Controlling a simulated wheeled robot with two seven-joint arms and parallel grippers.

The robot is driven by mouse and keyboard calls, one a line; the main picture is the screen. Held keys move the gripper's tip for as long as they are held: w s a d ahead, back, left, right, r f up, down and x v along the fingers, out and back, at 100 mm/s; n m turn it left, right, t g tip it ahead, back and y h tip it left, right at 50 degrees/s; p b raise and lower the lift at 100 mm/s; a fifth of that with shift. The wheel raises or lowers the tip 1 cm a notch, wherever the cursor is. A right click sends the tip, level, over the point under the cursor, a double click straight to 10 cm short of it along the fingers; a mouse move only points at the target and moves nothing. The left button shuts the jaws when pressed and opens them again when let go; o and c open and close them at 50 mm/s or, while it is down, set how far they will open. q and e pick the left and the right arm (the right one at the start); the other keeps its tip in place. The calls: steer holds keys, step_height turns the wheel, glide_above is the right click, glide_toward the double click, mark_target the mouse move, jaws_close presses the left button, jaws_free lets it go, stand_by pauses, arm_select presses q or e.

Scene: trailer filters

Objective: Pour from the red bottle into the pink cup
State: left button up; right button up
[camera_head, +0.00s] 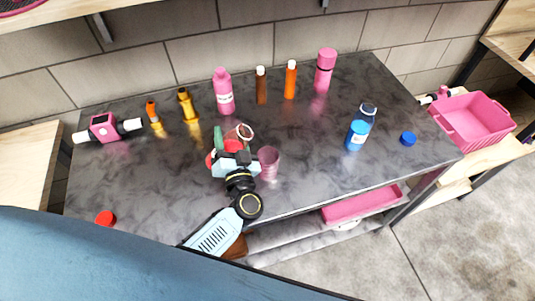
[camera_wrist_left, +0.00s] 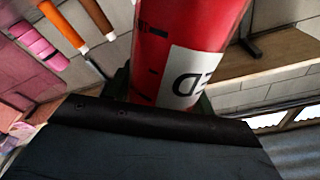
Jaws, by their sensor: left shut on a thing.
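The red bottle (camera_head: 233,145) is in my left gripper (camera_head: 228,158), and the gripper and wrist hide most of it in the head view. Its clear open mouth shows just beyond the gripper, toward the upper right. In the left wrist view the red bottle (camera_wrist_left: 190,45) fills the upper middle, with a white label facing the camera, between the jaws. The pink cup (camera_head: 268,162) is see-through and stands upright on the dark table, just right of the gripper. I cannot tell how far the bottle tilts. My right gripper is not in view.
A red cap (camera_head: 106,218) lies at the table's front left. Pink, brown and orange bottles stand along the back. A blue bottle (camera_head: 359,130) and blue cap (camera_head: 408,138) are at the right. A pink crate (camera_head: 470,120) stands beyond the right edge. The front right tabletop is clear.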

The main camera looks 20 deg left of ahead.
arm_select(q)
steer(key=shift+r+m, duration=0.2)
steer(key=shift+m, duration=0.1)
steer(key=shift+f+m+b, duration=0.25)
steer(key=shift+m+b, duration=0.05)
steer(key=shift+b, duration=0.1)
steer(key=shift+a+f+m+t+h+b, duration=0.15)
steer(key=shift+m+t+b, duration=0.1)
steer(key=shift+m+b, duration=0.3)
steer(key=shift+a+f+m+t+h+b, duration=0.15)
steer(key=shift+m+t+b, duration=0.15)
steer(key=shift+m, duration=0.35)
steer(key=shift+s+f+m+b, duration=0.1)
steer(key=shift+f+m+b, duration=0.1)
steer(key=shift+m+b, duration=0.2)
steer(key=shift+a+f+m+t+h+b, duration=0.15)
steer(key=shift+f+m+t+h+b, duration=0.2)
steer(key=shift+f+m+b, duration=0.85)
stand_by(0.7)
steer(key=shift+r+m+t+h+b, duration=0.15)
steer(key=shift+m+t+h+b, duration=0.15)
steer(key=shift+m+b, duration=0.6)
stand_by(1.6)
steer(key=shift+r+m+p, duration=0.4)
steer(key=shift+m+p, duration=0.2)
steer(key=shift+p, duration=0.55)
